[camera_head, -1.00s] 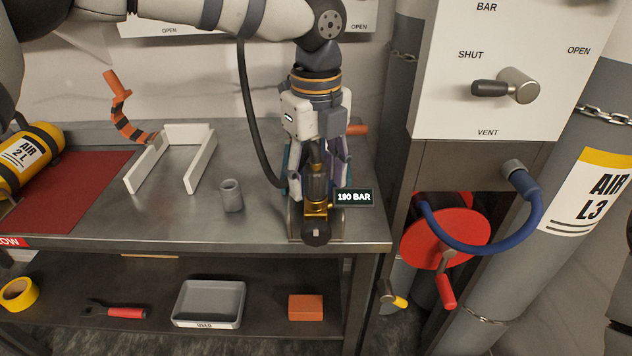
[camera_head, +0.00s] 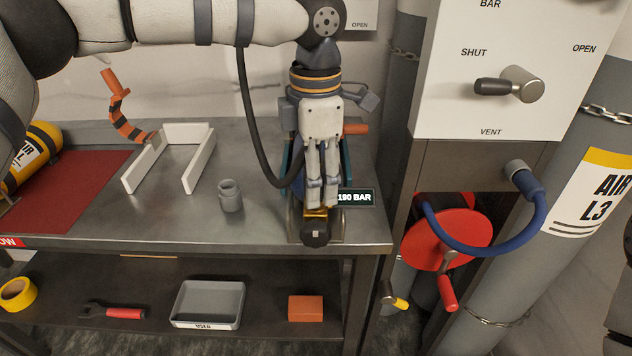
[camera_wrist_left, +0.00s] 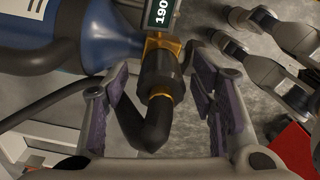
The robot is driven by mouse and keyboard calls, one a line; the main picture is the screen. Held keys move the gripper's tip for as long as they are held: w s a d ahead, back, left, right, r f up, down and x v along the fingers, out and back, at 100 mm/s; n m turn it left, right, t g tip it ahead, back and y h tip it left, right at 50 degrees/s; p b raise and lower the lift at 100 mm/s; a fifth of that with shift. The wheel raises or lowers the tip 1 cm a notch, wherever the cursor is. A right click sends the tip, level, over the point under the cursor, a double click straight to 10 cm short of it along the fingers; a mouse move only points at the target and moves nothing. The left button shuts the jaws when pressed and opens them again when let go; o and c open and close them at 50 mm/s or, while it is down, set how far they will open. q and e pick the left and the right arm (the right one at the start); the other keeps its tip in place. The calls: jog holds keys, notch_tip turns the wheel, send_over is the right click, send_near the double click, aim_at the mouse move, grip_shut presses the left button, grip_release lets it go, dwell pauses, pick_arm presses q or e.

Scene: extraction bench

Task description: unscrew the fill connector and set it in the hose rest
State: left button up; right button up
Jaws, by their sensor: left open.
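The fill connector (camera_wrist_left: 160,72) is a dark sleeve with a brass ring and black hose boot, seated on a brass valve (camera_head: 316,212) with a black knob (camera_head: 317,234). A blue cylinder (camera_wrist_left: 60,38) shows behind it in the left wrist view. My left gripper (camera_head: 321,196) reaches down from above and hides the connector in the head view. In the wrist view its purple-padded fingers (camera_wrist_left: 158,108) stand open on both sides of the connector, with gaps. A small grey open cup (camera_head: 230,197) stands left on the bench; I cannot tell whether it is the hose rest.
A black hose (camera_head: 251,120) hangs beside my left arm. A white two-rail cradle (camera_head: 195,165) and a red mat (camera_head: 80,185) lie left on the bench. A panel with a lever (camera_head: 510,85) and a red reel (camera_head: 450,240) stand right. Bare bench surrounds the cup.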

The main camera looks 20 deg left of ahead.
pick_arm(q)
grip_shut()
jog(key=shift+s+r+n+p, duration=0.1)
jog(key=shift+r+n+p, duration=0.4)
jog(key=shift+n, duration=0.2)
jog(key=shift+f+n, duration=0.35)
jog(key=shift+n, duration=0.85)
jog(key=n, duration=0.5)
jog(key=shift+n, duration=0.3)
jog(key=n, duration=1)
jog(key=shift+n, duration=0.4)
jog(key=shift+c, duration=1.8)
grip_release()
jog(key=shift+n, duration=0.8)
jog(key=o, duration=0.4)
jog(key=shift+c, duration=0.2)
